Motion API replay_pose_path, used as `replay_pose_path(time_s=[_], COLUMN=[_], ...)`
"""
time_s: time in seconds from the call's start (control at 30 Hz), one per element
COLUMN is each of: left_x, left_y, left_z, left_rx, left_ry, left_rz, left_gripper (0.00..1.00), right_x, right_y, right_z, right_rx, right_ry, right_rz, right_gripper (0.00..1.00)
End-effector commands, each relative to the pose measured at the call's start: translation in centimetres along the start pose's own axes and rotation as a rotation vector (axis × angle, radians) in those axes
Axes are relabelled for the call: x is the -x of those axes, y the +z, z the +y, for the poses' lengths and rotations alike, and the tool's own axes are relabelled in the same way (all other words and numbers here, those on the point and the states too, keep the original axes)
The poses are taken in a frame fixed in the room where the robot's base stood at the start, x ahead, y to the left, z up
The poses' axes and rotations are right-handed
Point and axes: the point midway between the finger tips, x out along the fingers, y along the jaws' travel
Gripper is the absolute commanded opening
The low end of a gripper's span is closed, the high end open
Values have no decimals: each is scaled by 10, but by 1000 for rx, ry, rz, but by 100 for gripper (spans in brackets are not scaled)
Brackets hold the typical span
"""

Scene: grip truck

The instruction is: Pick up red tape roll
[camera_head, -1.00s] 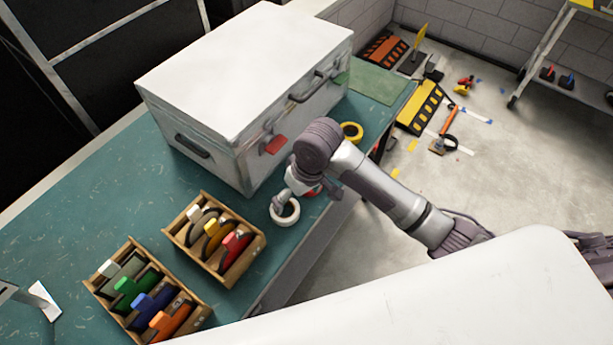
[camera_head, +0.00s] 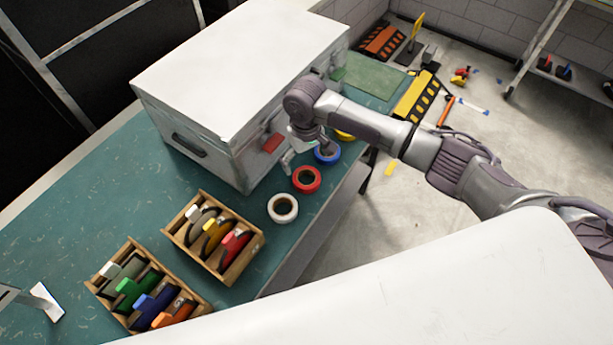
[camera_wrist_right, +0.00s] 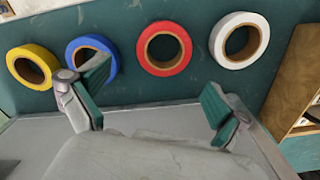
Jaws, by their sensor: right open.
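The red tape roll (camera_head: 306,180) lies flat on the teal bench top, between the white roll and the blue roll. In the right wrist view the red roll (camera_wrist_right: 165,48) is above and between the two fingers. My right gripper (camera_head: 305,152) is over the bench beside the white case, near the red and blue rolls. In the right wrist view my right gripper (camera_wrist_right: 152,98) is open with nothing between its fingers, and its left finger overlaps the blue roll.
A white tape roll (camera_head: 283,208), a blue roll (camera_head: 327,152) and a yellow roll (camera_wrist_right: 32,67) lie in the same row. A large white case (camera_head: 235,75) stands behind. Two wooden racks (camera_head: 213,238) (camera_head: 148,290) hold tape dispensers.

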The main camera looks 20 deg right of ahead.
Motion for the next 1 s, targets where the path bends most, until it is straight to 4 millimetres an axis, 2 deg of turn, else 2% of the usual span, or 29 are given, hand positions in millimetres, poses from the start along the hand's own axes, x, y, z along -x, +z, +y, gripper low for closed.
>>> replay_pose_path(time_s=[0.23, 0.37, 0.5, 0.77, 0.8, 1.0], left_x=[9, 20, 20, 20, 20, 20], left_y=[2, 2, 2, 2, 2, 2], left_z=[0, 0, 0, 0, 0, 0], left_rx=[0, 0, 1, 1, 1, 1], left_ry=[0, 0, 0, 0, 0, 0], left_rz=[-4, -6, -7, -7, -7, -7], left_gripper=[100, 100, 100, 100, 100, 100], right_x=[-17, -37, -56, -62, -62, -61], right_y=[2, 5, 4, 4, 4, 4], right_z=[-2, -3, -3, -3, -3, -3], right_rx=[0, 0, 1, 1, 1, 1], right_ry=[0, 1, 0, 1, 1, 1], right_rz=[-2, -3, 0, 2, 2, 2], right_gripper=[100, 100, 100, 100, 98, 65])
